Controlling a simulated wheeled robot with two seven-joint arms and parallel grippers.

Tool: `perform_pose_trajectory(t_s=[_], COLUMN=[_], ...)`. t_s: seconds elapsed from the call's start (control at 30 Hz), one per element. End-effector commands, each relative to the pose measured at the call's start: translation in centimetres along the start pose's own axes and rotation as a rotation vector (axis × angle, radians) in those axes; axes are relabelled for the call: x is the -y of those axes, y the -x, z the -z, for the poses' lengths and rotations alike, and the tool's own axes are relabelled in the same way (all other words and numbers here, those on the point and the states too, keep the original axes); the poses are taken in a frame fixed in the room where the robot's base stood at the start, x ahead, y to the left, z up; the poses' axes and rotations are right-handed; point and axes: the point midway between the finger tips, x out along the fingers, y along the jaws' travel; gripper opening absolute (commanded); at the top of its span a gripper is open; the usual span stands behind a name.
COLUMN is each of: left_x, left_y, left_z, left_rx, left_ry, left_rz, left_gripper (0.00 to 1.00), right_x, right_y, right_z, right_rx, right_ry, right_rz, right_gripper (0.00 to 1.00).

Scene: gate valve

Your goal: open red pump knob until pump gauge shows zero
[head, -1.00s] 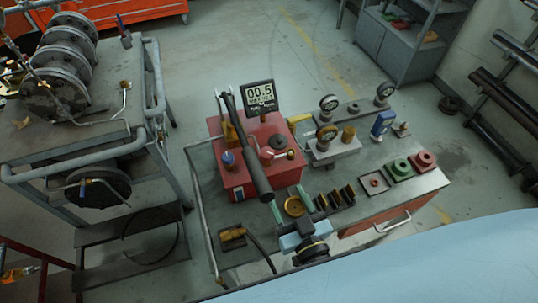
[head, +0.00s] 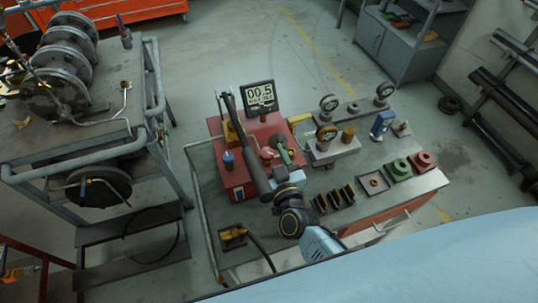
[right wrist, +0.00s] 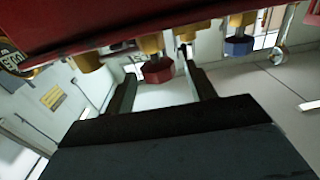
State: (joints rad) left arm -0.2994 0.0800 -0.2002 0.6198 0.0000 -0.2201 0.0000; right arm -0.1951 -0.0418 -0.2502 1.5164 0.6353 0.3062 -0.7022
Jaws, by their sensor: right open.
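The red pump (head: 236,176) stands on the bench, with its digital gauge (head: 260,95) behind it reading 00.5. The red pump knob (head: 267,153) is on top of the pump, partly hidden by the black pump handle and my gripper. My right gripper (head: 284,147) is open at the knob's right side. In the right wrist view the red knob (right wrist: 158,70) appears between the two open fingertips (right wrist: 160,76), with a gap on both sides. I cannot tell whether the fingers reach around it. My left gripper is not in view.
The long black pump handle (head: 250,150) runs close beside the knob on the left. A blue knob (head: 228,159) sits on the pump's left side.

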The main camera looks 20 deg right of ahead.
Motion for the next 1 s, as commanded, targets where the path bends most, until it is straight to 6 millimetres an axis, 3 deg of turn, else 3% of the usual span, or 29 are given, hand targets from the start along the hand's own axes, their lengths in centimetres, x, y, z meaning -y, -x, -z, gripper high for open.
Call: perform_pose_trajectory(t_s=[0.23,0.57,1.0], left_x=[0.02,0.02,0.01], left_y=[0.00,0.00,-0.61], left_z=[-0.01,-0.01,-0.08], left_rx=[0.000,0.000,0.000], left_ry=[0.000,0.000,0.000], left_rz=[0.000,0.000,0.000], left_gripper=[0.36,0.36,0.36], right_x=[-0.01,-0.01,-0.30], right_y=[-0.05,-0.03,-0.07], right_z=[0.02,0.02,-0.04], right_rx=[0.000,-0.001,-0.003], right_ry=[0.000,0.000,0.006], right_rz=[0.000,0.000,0.102], right_gripper=[0.54,0.11,0.11])
